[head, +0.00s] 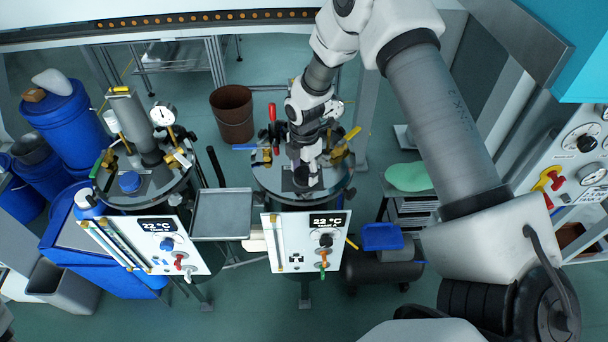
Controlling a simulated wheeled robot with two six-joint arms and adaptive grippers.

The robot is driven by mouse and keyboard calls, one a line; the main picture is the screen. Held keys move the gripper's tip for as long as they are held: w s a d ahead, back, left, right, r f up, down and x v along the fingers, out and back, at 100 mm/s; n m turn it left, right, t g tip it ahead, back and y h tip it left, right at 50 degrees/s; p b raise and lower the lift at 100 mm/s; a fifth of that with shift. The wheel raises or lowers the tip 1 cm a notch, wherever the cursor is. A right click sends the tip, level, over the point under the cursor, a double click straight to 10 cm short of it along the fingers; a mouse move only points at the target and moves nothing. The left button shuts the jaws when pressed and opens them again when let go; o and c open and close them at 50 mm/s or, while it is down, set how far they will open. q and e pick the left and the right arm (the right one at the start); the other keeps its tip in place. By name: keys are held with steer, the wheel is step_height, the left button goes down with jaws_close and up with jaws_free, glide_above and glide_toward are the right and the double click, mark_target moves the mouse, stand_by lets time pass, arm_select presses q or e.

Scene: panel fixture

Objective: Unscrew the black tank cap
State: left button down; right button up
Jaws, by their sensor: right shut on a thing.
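The black tank cap (302,178) sits on the round metal lid of the right-hand tank (330,190), partly hidden by my gripper. My right arm comes down from the upper right, and my right gripper (306,172) points down over the lid. It is shut on the black cap, with the fingers close together around its top. I cannot tell whether the cap has turned or lifted. My left gripper is not in view.
Yellow valve handles (345,143) and a red-handled valve (272,125) stand close around the gripper. A grey tray (221,214) lies between the tanks. A control panel (304,242) is in front.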

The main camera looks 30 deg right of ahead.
steer(key=shift+s+f, duration=0.2)
steer(key=shift+s, duration=0.05)
steer(key=n, duration=0.3)
steer(key=shift+n, duration=0.3)
steer(key=o, duration=1.1)
steer(key=shift+c, duration=0.2)
steer(key=shift+w, duration=0.1)
steer(key=shift+r, duration=0.1)
